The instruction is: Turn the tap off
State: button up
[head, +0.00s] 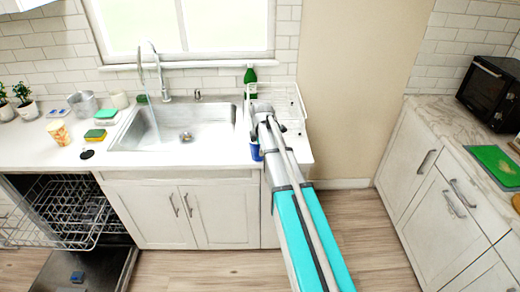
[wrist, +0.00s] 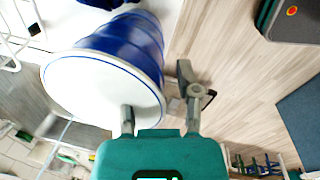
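The tap (head: 158,72) is a tall curved metal spout behind the sink, in the head view. A thin stream of water (head: 153,118) runs from it into the basin. A small metal fitting (head: 197,94) stands right of the spout; I cannot tell if it is the tap's handle. My gripper is at the far end of my arm, right of the sink, apart from the tap; my arm hides part of it. The tap is not clear in that view.
A blue cup-like object (head: 255,151) is beside my arm; a large blue round object with a white face (wrist: 95,90) is close to my fingers. A green bottle (head: 250,80) and wire rack (head: 287,101) stand right of the sink (head: 215,138). The dishwasher rack (head: 65,210) is out.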

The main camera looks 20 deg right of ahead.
jog(key=shift+r, duration=0.2)
notch_tip(320, 180, up, 12)
jog(key=s+p, duration=0.1)
jog(key=p, duration=1.1)
jog(key=shift+s, duration=0.25)
jog(key=shift+f, duration=0.1)
dwell(0.6)
jog(key=s+a+m, duration=0.4)
jog(key=s+m, duration=0.5)
jog(key=s, duration=0.2)
jog(key=s+a+m+g, duration=0.1)
jog(key=s+a+m, duration=0.4)
jog(key=s+m, duration=0.4)
jog(key=s, duration=0.3)
jog(key=shift+s+a, duration=0.2)
jog(key=shift+s, duration=0.05)
jog(key=shift+f, duration=0.1)
